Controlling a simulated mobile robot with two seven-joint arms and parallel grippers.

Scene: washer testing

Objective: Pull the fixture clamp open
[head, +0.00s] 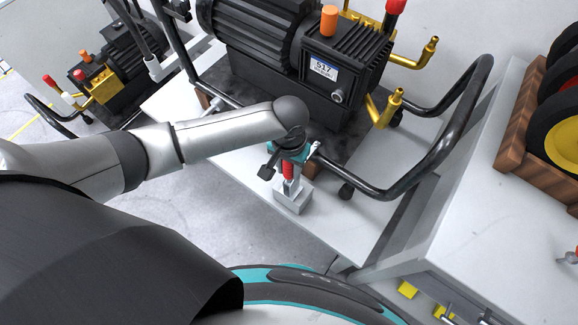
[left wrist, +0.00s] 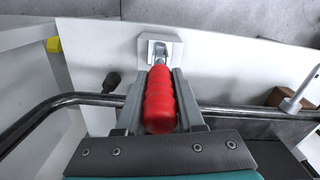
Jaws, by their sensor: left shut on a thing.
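The fixture clamp has a red ribbed handle (left wrist: 160,100) and a grey metal base block (head: 293,196) on the white bench plate. In the left wrist view the handle lies between the two fingers of my left gripper (left wrist: 160,102), which is shut on it. The clamp's base block also shows there (left wrist: 159,50), just beyond the handle. In the head view my left gripper (head: 289,166) comes down over the clamp, and its wrist hides part of it. A bit of the red handle (head: 288,170) shows below the wrist. My right gripper is not in view.
A black pump (head: 290,50) with a label and brass fittings stands behind the clamp. A black tubular rail (head: 440,160) curves close by on the right. A wooden rack (head: 520,130) with wheels stands at far right. The white plate (head: 335,225) is bare near the clamp.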

